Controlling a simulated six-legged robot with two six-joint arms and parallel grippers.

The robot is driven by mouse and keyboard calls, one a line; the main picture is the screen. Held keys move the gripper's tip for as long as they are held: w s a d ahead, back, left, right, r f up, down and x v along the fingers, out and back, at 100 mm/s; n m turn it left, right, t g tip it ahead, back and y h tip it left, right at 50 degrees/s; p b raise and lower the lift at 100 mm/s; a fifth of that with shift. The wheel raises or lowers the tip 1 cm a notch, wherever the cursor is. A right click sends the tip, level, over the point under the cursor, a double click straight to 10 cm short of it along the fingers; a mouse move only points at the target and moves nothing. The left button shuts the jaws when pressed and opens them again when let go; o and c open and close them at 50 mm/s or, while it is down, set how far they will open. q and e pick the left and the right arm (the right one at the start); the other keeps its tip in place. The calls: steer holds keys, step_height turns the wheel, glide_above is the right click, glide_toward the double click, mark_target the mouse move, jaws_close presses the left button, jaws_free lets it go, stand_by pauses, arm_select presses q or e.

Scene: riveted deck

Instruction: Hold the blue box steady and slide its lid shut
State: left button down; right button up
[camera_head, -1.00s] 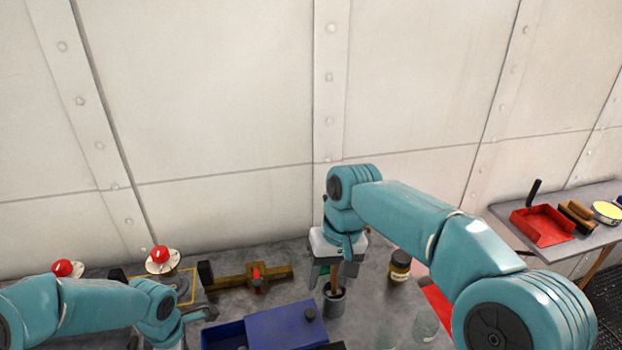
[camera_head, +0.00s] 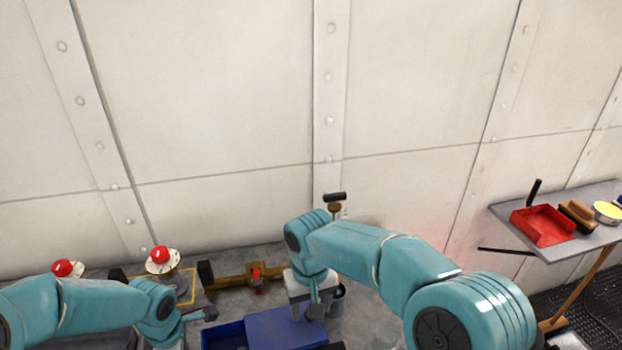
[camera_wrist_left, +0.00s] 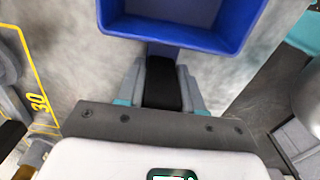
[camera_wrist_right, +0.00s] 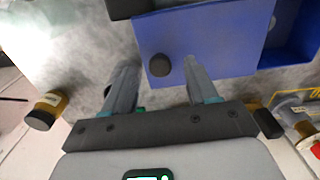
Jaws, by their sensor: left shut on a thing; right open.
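The blue box shows its open hollow (camera_head: 224,336) on the left. Its blue lid (camera_head: 285,329) lies to the right and leaves that left part uncovered. In the right wrist view the lid (camera_wrist_right: 200,22) carries a round black knob (camera_wrist_right: 159,65). My right gripper (camera_wrist_right: 160,84) is open above the lid, with the knob between its fingertips in that view; I cannot tell whether they touch it. My left gripper (camera_wrist_left: 162,80) is shut on the black handle (camera_wrist_left: 162,90) at the end of the box (camera_wrist_left: 187,37).
A cup (camera_head: 339,291) stands behind my right gripper, with a black-topped tool (camera_head: 335,200) rising above it. A side table (camera_head: 570,235) holds a red tray (camera_head: 543,226).

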arm_select(q)
steer(key=shift+s+f, duration=0.2)
arm_select(e)
steer(key=shift+f, duration=0.85)
jaws_close()
steer(key=shift+a, duration=0.25)
steer(key=shift+s+a, duration=0.15)
steer(key=shift+a, duration=0.15)
steer(key=shift+s+a+r, duration=0.1)
steer(key=shift+s+a, duration=0.35)
steer(key=shift+a, duration=0.9)
steer(key=shift+s+a+f, duration=0.1)
steer(key=shift+s+a, duration=0.3)
steer(key=shift+a, duration=0.9)
steer(key=shift+s+a+r, duration=0.1)
steer(key=shift+s+a, duration=0.35)
steer(key=shift+a, duration=0.9)
jaws_free()
